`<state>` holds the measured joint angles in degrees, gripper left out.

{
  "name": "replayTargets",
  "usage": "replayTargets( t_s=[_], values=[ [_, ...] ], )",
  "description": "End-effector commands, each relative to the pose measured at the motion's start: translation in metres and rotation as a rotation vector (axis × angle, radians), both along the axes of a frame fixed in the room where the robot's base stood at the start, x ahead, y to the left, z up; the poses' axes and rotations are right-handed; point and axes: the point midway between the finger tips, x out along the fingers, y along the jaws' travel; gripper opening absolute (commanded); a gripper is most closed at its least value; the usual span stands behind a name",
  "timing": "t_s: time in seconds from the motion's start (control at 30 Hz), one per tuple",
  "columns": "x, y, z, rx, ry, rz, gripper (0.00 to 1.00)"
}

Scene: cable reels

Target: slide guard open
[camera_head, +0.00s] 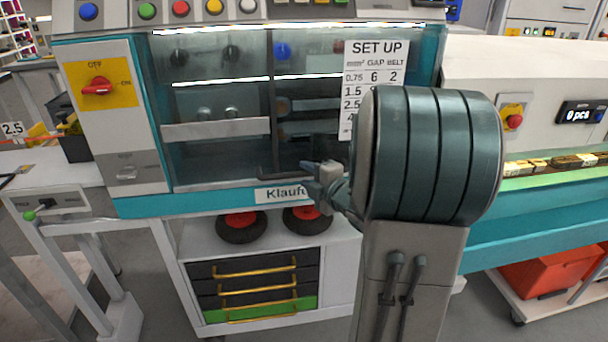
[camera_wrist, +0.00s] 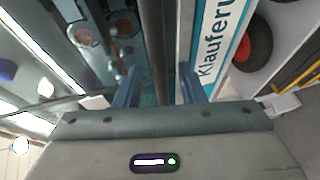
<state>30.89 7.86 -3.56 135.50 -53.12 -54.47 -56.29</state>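The clear guard (camera_head: 222,103) covers the front of the teal-framed machine, with a pale bar across its left part and a dark upright edge near the middle. A dark horizontal bar (camera_head: 285,173) runs low across the front, just left of my gripper (camera_head: 322,178). In the wrist view, my gripper (camera_wrist: 160,88) has its two blue-grey fingers apart. A dark bar (camera_wrist: 157,40) runs between them, with small gaps visible on both sides. Contact with the bar cannot be told. My forearm hides the machine's right front in the head view.
A "SET UP" sheet (camera_head: 375,75) hangs behind my arm. A white panel with a red rotary switch (camera_head: 97,86) stands at left. The "Klaufer" label strip (camera_head: 280,193) lies below the front. Black-and-red reels (camera_head: 241,226) sit on the shelf beneath. A red crate (camera_head: 548,272) stands lower right.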

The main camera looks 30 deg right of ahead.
Motion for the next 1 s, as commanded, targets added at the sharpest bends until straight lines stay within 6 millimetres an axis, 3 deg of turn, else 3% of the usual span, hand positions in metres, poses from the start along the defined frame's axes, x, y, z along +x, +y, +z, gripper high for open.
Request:
replayTargets(
  t_s=[0.2, 0.47, 0.5, 0.63, 0.87, 1.0],
  values=[
    [0.017, 0.002, -0.003, 0.000, 0.000, 0.000, 0.36],
    [0.019, 0.002, -0.003, 0.000, 0.000, -0.001, 0.36],
    [0.019, 0.002, -0.003, 0.000, 0.000, -0.001, 0.33],
    [0.019, 0.002, -0.003, 0.000, 0.000, -0.001, 0.00],
    [0.019, 0.004, 0.000, 0.000, -0.001, 0.002, 0.00],
    [0.022, 0.014, 0.016, -0.001, -0.005, 0.022, 0.00]
  ],
)
